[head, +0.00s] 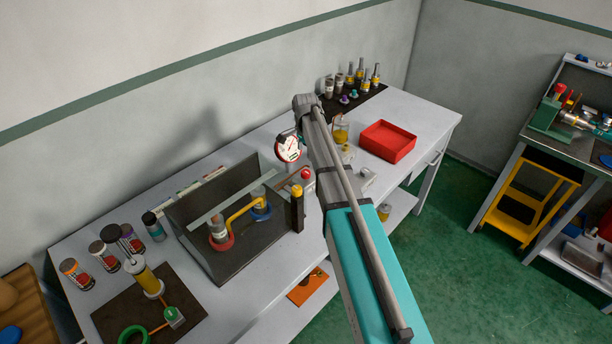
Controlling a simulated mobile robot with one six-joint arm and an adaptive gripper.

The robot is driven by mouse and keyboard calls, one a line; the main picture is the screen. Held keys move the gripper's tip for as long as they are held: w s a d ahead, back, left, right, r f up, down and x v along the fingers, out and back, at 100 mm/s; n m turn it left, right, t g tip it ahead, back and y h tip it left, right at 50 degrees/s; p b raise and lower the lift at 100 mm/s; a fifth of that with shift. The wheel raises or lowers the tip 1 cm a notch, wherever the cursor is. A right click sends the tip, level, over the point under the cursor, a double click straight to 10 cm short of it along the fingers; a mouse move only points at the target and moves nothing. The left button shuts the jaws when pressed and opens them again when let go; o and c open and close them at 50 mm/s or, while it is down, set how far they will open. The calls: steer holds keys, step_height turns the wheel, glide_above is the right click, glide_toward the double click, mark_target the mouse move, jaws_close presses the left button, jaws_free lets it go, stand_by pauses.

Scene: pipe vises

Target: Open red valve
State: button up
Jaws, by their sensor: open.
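A red ring-shaped handwheel (219,243) sits low around a grey fitting in an open dark box on the workbench. It appears to be the red valve; whether it is open or shut cannot be told. A similar blue wheel (261,212) stands to its right, and a yellow bent pipe (236,212) rises between the two. A small red knob (306,172) shows right of the box, beside a round red-rimmed gauge (288,147). My teal and grey arm crosses the bench right of the box. No jaws can be made out, and nothing is seen touching the red wheel.
The dark box (190,210) has walls around the wheels. A black and yellow upright cylinder (297,205) stands at its right edge. Several small jars and a dark mat (112,310) lie left. A red tray (387,142) and bottles stand right.

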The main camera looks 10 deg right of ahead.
mark_target(306, 172)
steer(key=shift+f+b, duration=4.3)
steer(key=shift+f, duration=0.3)
steer(key=c, duration=1.2)
